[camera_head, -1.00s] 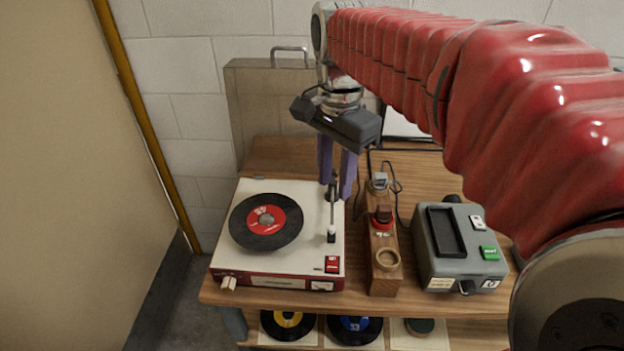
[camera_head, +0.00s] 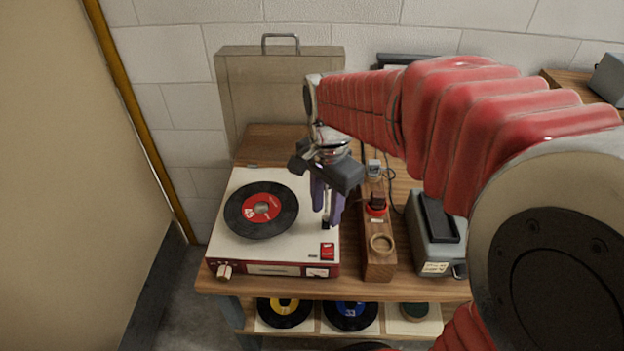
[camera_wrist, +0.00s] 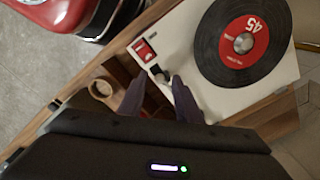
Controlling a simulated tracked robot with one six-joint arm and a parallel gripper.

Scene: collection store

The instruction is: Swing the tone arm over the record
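The cream record player (camera_head: 285,245) stands on the wooden table, its black record (camera_head: 243,222) with a red label at left on the deck. The record also shows in the wrist view (camera_wrist: 215,50). The tone arm (camera_head: 325,224) lies along the deck's right side, clear of the record, and is mostly hidden by my gripper. Its front end (camera_wrist: 158,74) shows in the wrist view between the two purple fingers. My gripper (camera_head: 326,212) points down over the tone arm. The fingers are apart, one on each side of it; contact is not clear.
Right of the player stand a wooden block with a ring (camera_head: 381,244) and a grey device (camera_head: 435,240) with cables behind. A red button (camera_head: 327,250) is on the deck's front right corner. A lidded case (camera_head: 240,90) stands behind. Records lie on the shelf below.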

